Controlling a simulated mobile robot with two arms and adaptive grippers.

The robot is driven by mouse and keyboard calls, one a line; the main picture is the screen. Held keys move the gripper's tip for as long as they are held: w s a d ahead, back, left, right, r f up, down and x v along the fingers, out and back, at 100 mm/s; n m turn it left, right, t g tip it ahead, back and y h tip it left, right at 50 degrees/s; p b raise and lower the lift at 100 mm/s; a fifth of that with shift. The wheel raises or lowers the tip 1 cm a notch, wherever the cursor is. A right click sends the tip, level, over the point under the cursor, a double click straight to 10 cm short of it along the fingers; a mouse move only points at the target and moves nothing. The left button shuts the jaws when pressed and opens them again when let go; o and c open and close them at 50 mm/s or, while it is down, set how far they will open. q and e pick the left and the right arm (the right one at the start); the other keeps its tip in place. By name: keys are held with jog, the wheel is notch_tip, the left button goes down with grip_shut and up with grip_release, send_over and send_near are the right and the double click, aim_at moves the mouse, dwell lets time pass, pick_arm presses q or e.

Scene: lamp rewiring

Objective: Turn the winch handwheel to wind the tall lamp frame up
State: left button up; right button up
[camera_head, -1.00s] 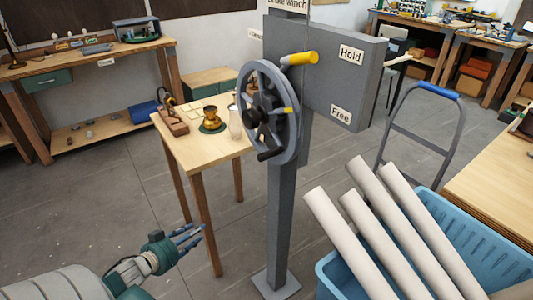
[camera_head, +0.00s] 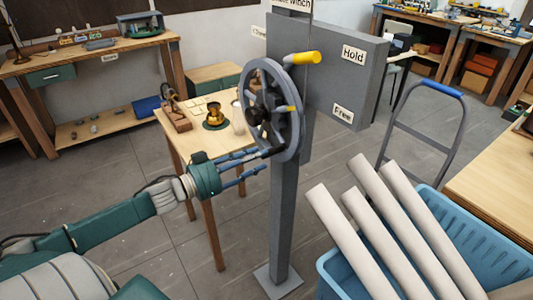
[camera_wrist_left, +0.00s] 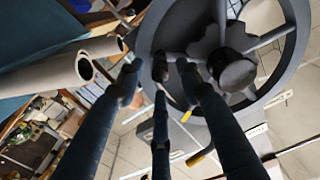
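The winch handwheel (camera_head: 254,88), a grey spoked wheel with a dark hub, is mounted on a grey post (camera_head: 283,215). My left gripper (camera_head: 266,156) is at the wheel's lower rim, with its blue fingers extended and spread. In the left wrist view the fingers (camera_wrist_left: 165,85) are apart, with the wheel (camera_wrist_left: 292,62) just beyond them and a dark round knob (camera_wrist_left: 235,72) at its middle. I cannot tell whether the fingers touch the wheel. A yellow-gripped lever (camera_head: 308,58) points toward the Hold label (camera_head: 353,54). My right gripper and the tall lamp frame are not in view.
A small wooden table (camera_head: 190,143) with a brass lamp part (camera_head: 214,115) stands behind the wheel. A blue crate (camera_head: 432,215) of pale tubes (camera_head: 358,240) is at the right. A trolley frame (camera_head: 403,155) stands behind it.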

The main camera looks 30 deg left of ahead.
pick_arm(q)
jog(key=shift+x, duration=2)
jog(key=shift+c, duration=0.5)
grip_shut()
